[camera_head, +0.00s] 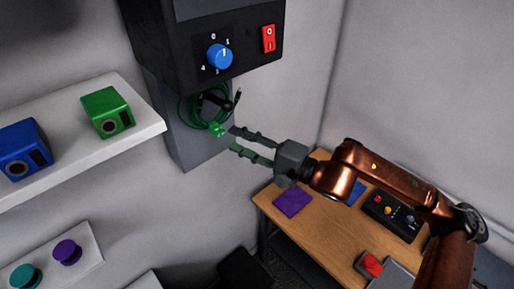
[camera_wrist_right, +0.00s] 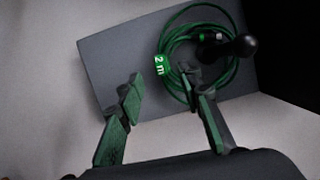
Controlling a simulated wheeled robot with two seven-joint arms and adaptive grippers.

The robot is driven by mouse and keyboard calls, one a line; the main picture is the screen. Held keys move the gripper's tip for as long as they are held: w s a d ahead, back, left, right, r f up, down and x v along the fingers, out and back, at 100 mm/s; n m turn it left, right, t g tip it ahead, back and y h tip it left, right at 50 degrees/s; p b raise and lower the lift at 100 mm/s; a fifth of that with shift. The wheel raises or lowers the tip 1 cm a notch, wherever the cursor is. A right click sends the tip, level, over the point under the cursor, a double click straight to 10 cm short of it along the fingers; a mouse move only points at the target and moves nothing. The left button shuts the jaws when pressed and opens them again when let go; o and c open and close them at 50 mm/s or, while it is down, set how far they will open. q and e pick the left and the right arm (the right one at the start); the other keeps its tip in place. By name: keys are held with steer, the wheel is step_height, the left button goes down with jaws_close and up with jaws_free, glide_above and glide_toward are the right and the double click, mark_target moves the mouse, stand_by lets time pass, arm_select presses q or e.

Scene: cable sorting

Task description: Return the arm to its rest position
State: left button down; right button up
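My right gripper (camera_head: 233,140) is open and empty, its two green-edged fingers spread apart and pointing left toward the hanging cable. It also shows in the right wrist view (camera_wrist_right: 160,85). A coiled green cable (camera_head: 186,112) hangs on a dark hook on the grey panel below the control box. In the right wrist view the coil (camera_wrist_right: 235,75) shows with a green "2 m" tag (camera_wrist_right: 161,65) just beyond the fingertips. One fingertip overlaps the lower edge of the coil in that view; I cannot tell whether it touches. The copper-coloured right arm reaches in from the lower right. My left gripper is not in view.
A control box (camera_head: 245,45) with a blue knob (camera_head: 219,57) and red switch (camera_head: 268,39) is above the coil. A white shelf (camera_head: 75,160) holds blue (camera_head: 22,150) and green (camera_head: 108,112) boxes. A wooden table (camera_head: 320,225) with a purple mat (camera_head: 292,201) lies below my arm.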

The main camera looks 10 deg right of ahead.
steer(key=v, duration=0.7)
